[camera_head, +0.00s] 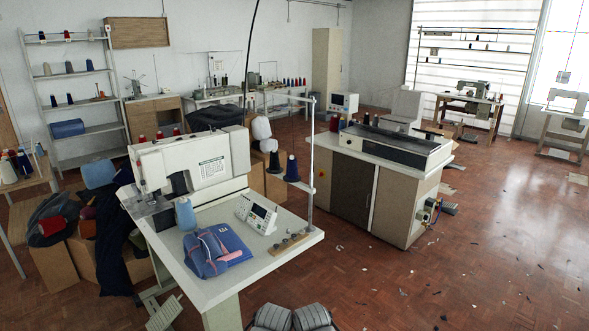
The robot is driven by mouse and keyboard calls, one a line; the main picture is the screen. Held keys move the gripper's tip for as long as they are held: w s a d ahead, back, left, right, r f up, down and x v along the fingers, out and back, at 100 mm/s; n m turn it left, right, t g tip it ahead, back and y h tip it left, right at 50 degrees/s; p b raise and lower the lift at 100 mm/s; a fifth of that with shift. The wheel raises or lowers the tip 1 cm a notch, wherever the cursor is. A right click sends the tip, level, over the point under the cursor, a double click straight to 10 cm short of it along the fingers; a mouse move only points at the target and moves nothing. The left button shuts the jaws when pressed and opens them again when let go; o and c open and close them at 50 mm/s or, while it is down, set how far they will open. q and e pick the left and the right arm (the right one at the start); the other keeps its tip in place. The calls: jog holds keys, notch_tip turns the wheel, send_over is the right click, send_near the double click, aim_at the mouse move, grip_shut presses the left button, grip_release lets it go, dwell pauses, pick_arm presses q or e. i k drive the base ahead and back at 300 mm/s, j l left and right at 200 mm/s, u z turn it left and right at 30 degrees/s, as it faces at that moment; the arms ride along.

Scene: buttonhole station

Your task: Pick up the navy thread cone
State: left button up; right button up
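A navy thread cone (292,168) sits upright on the thread stand (312,150) at the back right of the near sewing table. A black cone (274,163) stands just left of it. A light blue cone (185,214) stands on the tabletop beside the buttonhole machine (195,160).
The white sewing table (262,262) holds folded blue denim (215,252), a control panel (257,213) and a small wooden block with pegs (291,243). A cabinet with a machine (375,185) stands behind to the right. The brown floor (480,250) at right is mostly open, with scattered scraps.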

aim_at(292, 171)
jog(key=i+u, duration=0.15)
jog(key=u, duration=0.5)
jog(key=i+l+u, duration=0.55)
jog(key=i+l, duration=0.25)
jog(key=l, duration=0.2)
